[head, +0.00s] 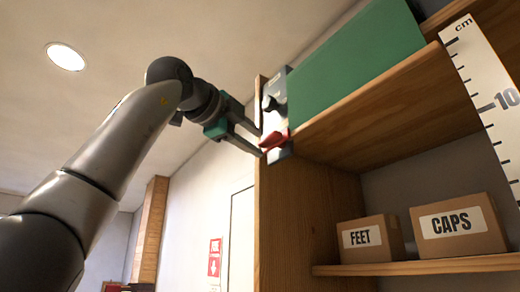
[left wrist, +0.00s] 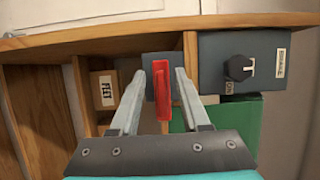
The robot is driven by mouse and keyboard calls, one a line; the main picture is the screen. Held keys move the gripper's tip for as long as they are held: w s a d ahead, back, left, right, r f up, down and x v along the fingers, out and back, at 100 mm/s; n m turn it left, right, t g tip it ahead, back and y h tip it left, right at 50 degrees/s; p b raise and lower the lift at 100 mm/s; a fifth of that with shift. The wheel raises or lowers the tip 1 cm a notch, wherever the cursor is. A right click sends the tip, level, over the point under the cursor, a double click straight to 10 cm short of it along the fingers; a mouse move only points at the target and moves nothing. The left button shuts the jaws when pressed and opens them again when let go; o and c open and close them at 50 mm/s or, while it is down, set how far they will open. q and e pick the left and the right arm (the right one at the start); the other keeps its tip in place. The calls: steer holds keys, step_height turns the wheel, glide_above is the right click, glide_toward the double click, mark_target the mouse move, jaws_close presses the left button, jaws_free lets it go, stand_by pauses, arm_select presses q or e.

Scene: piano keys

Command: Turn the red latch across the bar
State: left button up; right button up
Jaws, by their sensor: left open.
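The red latch (head: 275,139) sits on a grey plate at the edge of the wooden cabinet, below a black knob. In the left wrist view the red latch (left wrist: 162,95) is a long narrow handle, upright in the picture, on a small grey plate (left wrist: 150,82). My left gripper (head: 260,143) is open at the latch. In the left wrist view its fingers (left wrist: 159,74) stand on either side of the latch, with gaps visible on both sides. I cannot make out the bar for certain. My right gripper is not in view.
The black knob (left wrist: 238,67) on a grey box is close beside the latch. A green panel (head: 350,62) stands on the upper shelf. A ruler (head: 490,90) is at the right. Space left of the cabinet is open.

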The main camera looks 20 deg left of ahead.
arm_select(q)
steer(key=b+v, duration=0.3)
steer(key=v, duration=0.9)
steer(key=shift+s+a, duration=0.1)
